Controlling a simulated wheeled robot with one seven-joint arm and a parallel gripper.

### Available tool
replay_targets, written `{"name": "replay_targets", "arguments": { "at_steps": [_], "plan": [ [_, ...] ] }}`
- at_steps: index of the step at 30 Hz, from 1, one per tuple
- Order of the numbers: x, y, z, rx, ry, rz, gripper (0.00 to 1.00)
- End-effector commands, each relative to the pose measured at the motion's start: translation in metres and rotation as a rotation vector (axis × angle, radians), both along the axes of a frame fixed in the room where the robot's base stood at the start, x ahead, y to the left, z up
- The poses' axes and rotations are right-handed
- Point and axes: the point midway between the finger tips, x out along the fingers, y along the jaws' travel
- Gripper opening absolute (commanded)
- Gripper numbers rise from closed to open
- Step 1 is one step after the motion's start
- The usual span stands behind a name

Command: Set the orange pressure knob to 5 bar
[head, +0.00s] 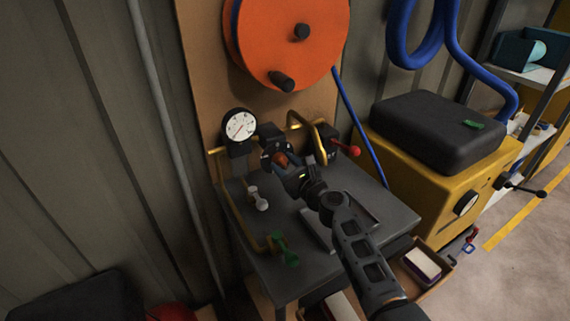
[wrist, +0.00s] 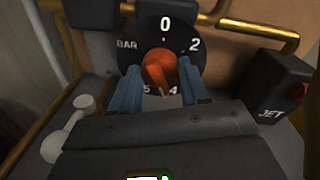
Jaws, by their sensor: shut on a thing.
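The orange pressure knob (wrist: 158,68) sits on a black round dial (wrist: 141,50) marked BAR, with 0 at the top, 2 at the right, and 4 and 5 at the bottom. My gripper (wrist: 160,76) is shut on the knob, one blue finger on each side. A small pale mark shows at the knob's lower end, between 5 and 4; I cannot tell the exact setting. In the head view my gripper (head: 281,164) reaches the orange knob (head: 281,159) above the bench. A white pressure gauge (head: 240,126) stands left of it; its reading is too small to tell.
Brass pipes (wrist: 262,36) run behind the dial. An orange reel (head: 315,40) hangs above.

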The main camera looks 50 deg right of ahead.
Motion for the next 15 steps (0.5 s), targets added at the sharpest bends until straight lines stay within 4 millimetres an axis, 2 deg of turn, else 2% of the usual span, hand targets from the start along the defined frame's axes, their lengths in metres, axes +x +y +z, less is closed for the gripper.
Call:
{"name": "replay_targets", "arguments": {
  "at_steps": [15],
  "plan": [
    [-0.0012, -0.0007, -0.0031, 0.462, -0.128, -0.002, 0.14]
  ]
}}
